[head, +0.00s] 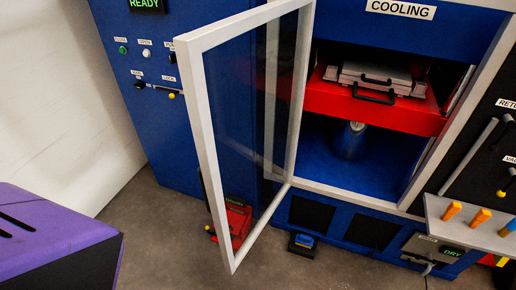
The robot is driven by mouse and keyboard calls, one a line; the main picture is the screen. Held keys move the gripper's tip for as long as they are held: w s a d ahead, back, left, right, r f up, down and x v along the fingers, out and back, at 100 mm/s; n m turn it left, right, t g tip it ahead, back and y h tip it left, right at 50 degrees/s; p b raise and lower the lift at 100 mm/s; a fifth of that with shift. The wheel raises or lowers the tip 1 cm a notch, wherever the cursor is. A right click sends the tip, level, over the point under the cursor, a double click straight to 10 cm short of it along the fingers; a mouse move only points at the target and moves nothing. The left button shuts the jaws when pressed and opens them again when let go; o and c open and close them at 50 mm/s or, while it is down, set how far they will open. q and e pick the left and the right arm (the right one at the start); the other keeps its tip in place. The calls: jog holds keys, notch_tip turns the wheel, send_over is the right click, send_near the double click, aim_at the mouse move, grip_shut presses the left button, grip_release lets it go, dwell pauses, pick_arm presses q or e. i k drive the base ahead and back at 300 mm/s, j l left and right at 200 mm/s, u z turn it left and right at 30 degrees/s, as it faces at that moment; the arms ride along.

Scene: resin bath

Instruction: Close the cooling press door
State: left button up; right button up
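The cooling press door (212,150) stands open in the head view. It has a pale frame around a dark clear pane, and swings out towards me from the left side of the opening. The cooling press (430,12) is blue with a "COOLING" label at its top. Inside its opening is a red platen (405,117) with a grey metal mould (385,75) with black handles on it. Neither of my grippers is in view.
A blue control panel (150,25) with knobs and a "READY" display is left of the door. A purple block (50,235) is at the lower left. A shelf with orange-handled tools (480,216) juts out at right. A red box (237,217) and foot pedal (302,243) are low down. Grey floor (160,240) shows between.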

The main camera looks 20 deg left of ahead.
aim_at(189, 47)
jog(key=j+z, duration=0.25)
jog(key=j, duration=0.45)
jog(key=j+z, duration=0.2)
jog(key=j, duration=0.55)
jog(key=k+j+z, duration=0.25)
jog(key=j, duration=0.4)
jog(key=i+j, duration=0.05)
jog(key=i, duration=0.05)
